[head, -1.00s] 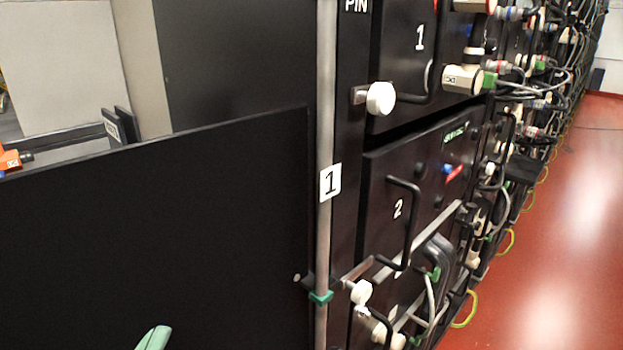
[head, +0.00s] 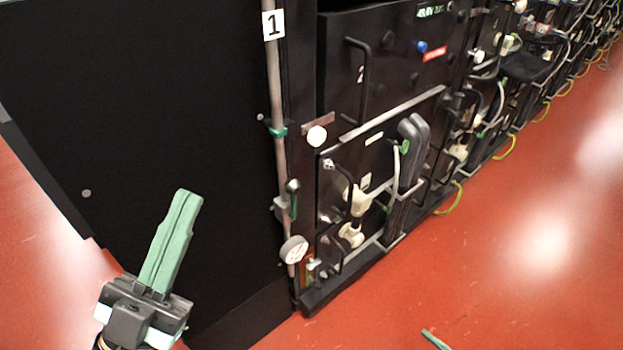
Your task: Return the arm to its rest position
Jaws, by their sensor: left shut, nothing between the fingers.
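My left gripper (head: 187,200) shows at the lower left of the head view. Its two green fingers are shut together with nothing between them and point up and slightly right. It stands in front of the black side panel of the battery rack (head: 150,90), and I cannot tell how far it is from it. A green tip at the bottom edge, over the red floor, looks like part of my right gripper (head: 435,341). The rest of that gripper is out of the frame, so its jaw state is hidden.
Rack modules with black handles (head: 357,75), a white knob (head: 317,136) and a grey vertical pipe (head: 277,90) with a round gauge (head: 293,250) stand right of the panel. Cables (head: 500,110) run along the rack. The red floor (head: 500,260) is clear at right.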

